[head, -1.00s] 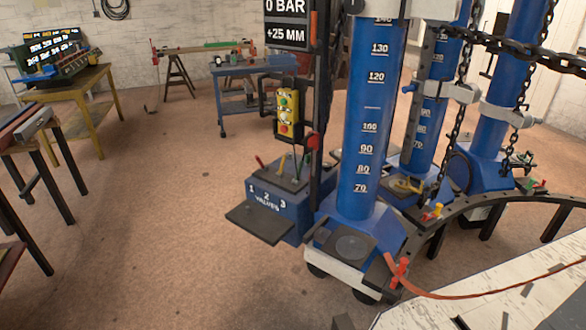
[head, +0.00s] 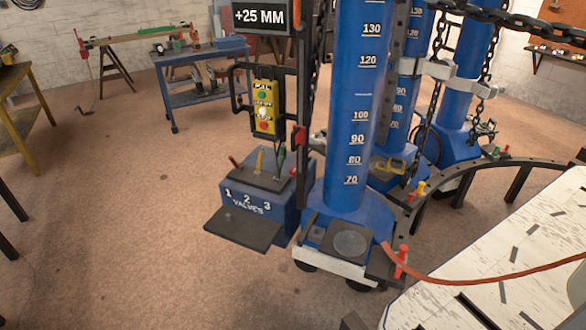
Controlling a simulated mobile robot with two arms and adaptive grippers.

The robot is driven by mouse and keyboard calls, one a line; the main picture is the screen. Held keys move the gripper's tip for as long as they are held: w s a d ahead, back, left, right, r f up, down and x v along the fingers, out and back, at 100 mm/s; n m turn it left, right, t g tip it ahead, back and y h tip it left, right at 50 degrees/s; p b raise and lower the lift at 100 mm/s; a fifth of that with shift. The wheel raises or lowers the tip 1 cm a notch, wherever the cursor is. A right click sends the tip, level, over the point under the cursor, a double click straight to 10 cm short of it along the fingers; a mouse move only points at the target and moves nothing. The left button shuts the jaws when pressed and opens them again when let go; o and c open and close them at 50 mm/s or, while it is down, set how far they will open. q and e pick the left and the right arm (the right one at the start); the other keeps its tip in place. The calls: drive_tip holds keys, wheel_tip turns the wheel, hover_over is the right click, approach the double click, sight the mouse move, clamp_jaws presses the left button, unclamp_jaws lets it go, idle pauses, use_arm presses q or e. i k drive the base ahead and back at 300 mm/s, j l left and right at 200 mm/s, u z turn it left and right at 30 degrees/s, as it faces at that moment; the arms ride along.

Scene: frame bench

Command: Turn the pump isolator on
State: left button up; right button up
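No part is clearly labelled as the pump isolator. A yellow control box (head: 265,108) with green, white and red round buttons hangs on a dark frame beside the tall blue jack column (head: 351,110). A small red fitting (head: 299,138) sits on the dark upright to the right of the box. A blue valve box (head: 255,203) marked 1, 2, 3 VALVES stands below, with red, yellow and green levers on top. I cannot tell which of these is the isolator or how it is set. Neither of my grippers is in view.
A dark flat plate (head: 241,229) juts from the front of the valve box. Chains (head: 430,110), a curved dark rail (head: 500,172) and a red hose (head: 480,282) are at the right. A blue trolley (head: 203,85) stands behind.

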sight(293, 168)
drive_tip(key=z, duration=0.3)
drive_tip(key=i+j+z, duration=0.15)
drive_tip(key=z, duration=0.15)
drive_tip(key=j+z, duration=0.35)
drive_tip(key=i+j+z, duration=0.15)
drive_tip(key=j+z, duration=0.15)
drive_tip(key=i+j+z, duration=0.1)
drive_tip(key=j+z, duration=0.2)
drive_tip(key=j, duration=1.2)
drive_tip(key=j+z, duration=0.3)
drive_tip(key=j, duration=1.95)
drive_tip(key=k+j, duration=0.15)
drive_tip(key=j, duration=0.6)
